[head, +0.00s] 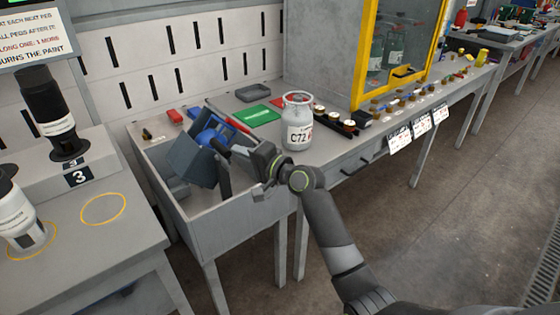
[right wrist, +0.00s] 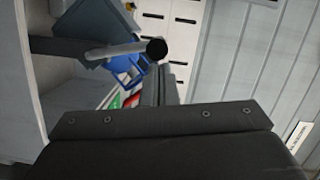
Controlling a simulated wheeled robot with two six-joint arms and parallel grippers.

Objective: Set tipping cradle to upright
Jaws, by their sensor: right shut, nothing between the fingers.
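The tipping cradle (head: 190,158) is a blue-grey box form in an open grey bin at the end of the bench. It is tilted, with a blue rounded part (head: 212,136) inside it. In the right wrist view the cradle (right wrist: 95,22) shows at upper left, with the blue part (right wrist: 128,62) and a grey bar with a dark round end (right wrist: 155,48) in front. My right gripper (head: 262,165) is shut and empty, just right of the cradle by the bin's right wall. I cannot tell whether it touches the cradle. My left gripper is not in view.
A white-grey canister (head: 297,124) marked C72 stands on the bench close behind my right gripper. A green pad (head: 257,115) and a grey tray (head: 252,92) lie behind. The bin's walls (head: 215,225) surround the cradle. Bottles stand on the left table (head: 75,245).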

